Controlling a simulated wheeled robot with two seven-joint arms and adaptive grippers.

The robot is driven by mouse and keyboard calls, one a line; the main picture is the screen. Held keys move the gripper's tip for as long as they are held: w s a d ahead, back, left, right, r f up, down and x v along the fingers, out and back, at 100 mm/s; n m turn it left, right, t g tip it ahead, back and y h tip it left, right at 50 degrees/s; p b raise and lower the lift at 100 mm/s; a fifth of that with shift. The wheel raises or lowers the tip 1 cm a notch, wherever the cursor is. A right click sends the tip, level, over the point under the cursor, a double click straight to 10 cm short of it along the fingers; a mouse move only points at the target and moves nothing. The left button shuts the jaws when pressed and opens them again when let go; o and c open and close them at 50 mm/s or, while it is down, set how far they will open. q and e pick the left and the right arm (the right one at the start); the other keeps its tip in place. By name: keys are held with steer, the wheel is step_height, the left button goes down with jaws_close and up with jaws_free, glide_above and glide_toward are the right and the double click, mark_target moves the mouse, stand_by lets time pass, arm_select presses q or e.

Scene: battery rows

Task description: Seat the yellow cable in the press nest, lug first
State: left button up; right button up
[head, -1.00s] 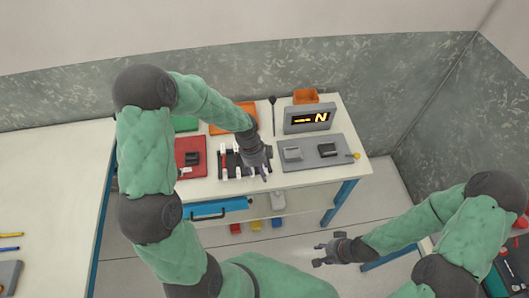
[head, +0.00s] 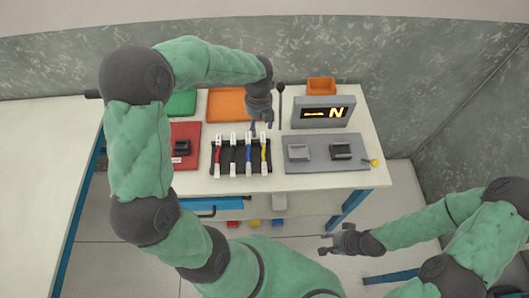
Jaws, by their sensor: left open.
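The yellow cable (head: 264,157) lies at the right end of a row of cables on a black rack (head: 240,172), with a white end toward the back. My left gripper (head: 261,126) is open and empty, pointing down above the far end of the blue and yellow cables. It appears apart from them. A grey plate (head: 318,165) to the right carries a light grey block (head: 299,152) and a dark block (head: 341,151); I cannot tell which is the press nest. My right gripper (head: 322,243) is open and empty, in front of the bench.
Red (head: 217,157), black (head: 233,157) and blue (head: 248,157) cables lie beside the yellow one. An orange bin (head: 321,86) and orange tray (head: 226,104) stand at the back. A yellow knob (head: 374,162) is at the plate's right.

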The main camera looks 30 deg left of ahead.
mark_target(261, 139)
arm_select(q)
steer(key=f+b, duration=0.1)
steer(key=f, duration=0.2)
steer(key=f+b, duration=0.1)
steer(key=f, duration=0.1)
steer(key=f+b, duration=0.1)
steer(key=f, duration=0.2)
steer(key=shift+w+d+f, duration=0.2)
steer(key=shift+w+f, duration=0.05)
steer(key=shift+f, duration=0.05)
jaws_close()
